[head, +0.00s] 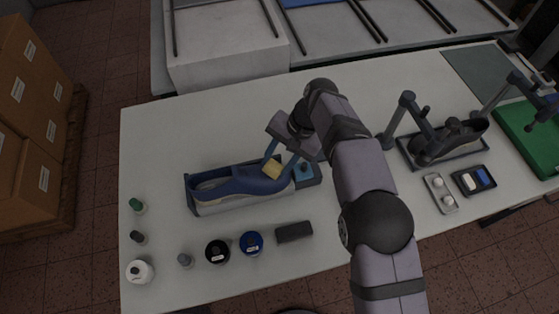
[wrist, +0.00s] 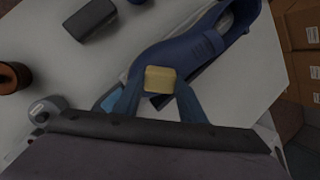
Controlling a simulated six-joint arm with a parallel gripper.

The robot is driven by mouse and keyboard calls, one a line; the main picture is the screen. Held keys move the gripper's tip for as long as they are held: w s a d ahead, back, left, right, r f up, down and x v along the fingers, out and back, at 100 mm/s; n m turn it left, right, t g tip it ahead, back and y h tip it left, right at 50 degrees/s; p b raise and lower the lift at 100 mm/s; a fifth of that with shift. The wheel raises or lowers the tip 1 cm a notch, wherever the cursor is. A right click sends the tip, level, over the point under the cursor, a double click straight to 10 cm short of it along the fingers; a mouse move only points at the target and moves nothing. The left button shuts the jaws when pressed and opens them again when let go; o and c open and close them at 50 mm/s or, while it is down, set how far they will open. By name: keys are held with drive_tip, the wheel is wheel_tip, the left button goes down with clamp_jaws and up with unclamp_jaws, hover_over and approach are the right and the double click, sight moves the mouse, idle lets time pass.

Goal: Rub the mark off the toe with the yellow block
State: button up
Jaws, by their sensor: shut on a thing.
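The yellow block (head: 273,168) is held between the blue fingers of my gripper (head: 283,163). It also shows in the wrist view (wrist: 160,78), between the two fingertips (wrist: 160,86). I cannot tell whether block and toe touch. The wrist view shows the last (wrist: 178,55) just beyond the block. No mark shows; the block and fingers hide part of the toe.
A dark grey block (head: 294,232), a blue-topped jar (head: 251,243), a black-topped jar (head: 217,251) and a white jar (head: 139,271) stand in front of the cradle. A second last (head: 450,141) sits in a stand at the right. The table (head: 160,140) is clear at the back left.

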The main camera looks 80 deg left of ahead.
drive_tip(key=shift+s, duration=0.1)
drive_tip(key=shift+p+v, duration=0.7)
drive_tip(key=shift+v, duration=0.1)
drive_tip(key=shift+p+v, duration=1.55)
drive_tip(key=shift+v, duration=0.65)
drive_tip(key=p+v, duration=0.2)
drive_tip(key=v, duration=0.1)
drive_tip(key=shift+p, duration=0.3)
